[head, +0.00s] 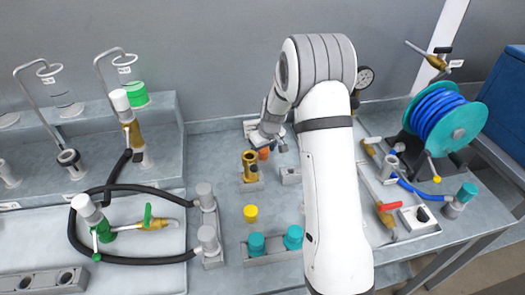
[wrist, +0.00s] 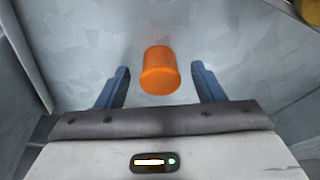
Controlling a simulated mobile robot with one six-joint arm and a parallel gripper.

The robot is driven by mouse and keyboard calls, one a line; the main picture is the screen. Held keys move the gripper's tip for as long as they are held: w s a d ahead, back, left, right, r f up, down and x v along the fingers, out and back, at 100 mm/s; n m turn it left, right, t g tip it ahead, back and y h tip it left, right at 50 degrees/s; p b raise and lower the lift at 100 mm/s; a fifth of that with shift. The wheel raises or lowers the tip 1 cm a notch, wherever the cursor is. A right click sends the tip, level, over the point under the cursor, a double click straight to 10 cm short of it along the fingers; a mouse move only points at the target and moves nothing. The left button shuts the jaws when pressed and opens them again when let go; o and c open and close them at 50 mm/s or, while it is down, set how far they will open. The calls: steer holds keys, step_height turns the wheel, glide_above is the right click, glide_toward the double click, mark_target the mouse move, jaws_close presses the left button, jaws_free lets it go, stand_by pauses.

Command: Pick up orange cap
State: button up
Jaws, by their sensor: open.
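The orange cap (wrist: 160,70) stands on the grey work surface, centred ahead of my gripper in the wrist view. In the head view only a small part of the orange cap (head: 264,153) shows below my gripper. My gripper (wrist: 160,84) is open, with one blue-grey finger on each side of the cap and a gap on both sides. The cap's near end lies between the fingers in the picture; how far above the surface the fingertips are is hard to tell. In the head view my gripper (head: 267,138) is partly hidden by my own arm.
A brass fitting (head: 250,166) stands just left of the cap. A yellow cap (head: 250,213) and teal caps (head: 293,237) are nearer the front. A blue hose reel (head: 445,117) stands at the right. A black hose (head: 130,258) loops at the left.

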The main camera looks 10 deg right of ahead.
steer(key=shift+f, duration=0.2)
steer(key=shift+c, duration=0.4)
steer(key=c, duration=1)
step_height(320, 180, up, 10)
steer(key=shift+b, duration=0.7)
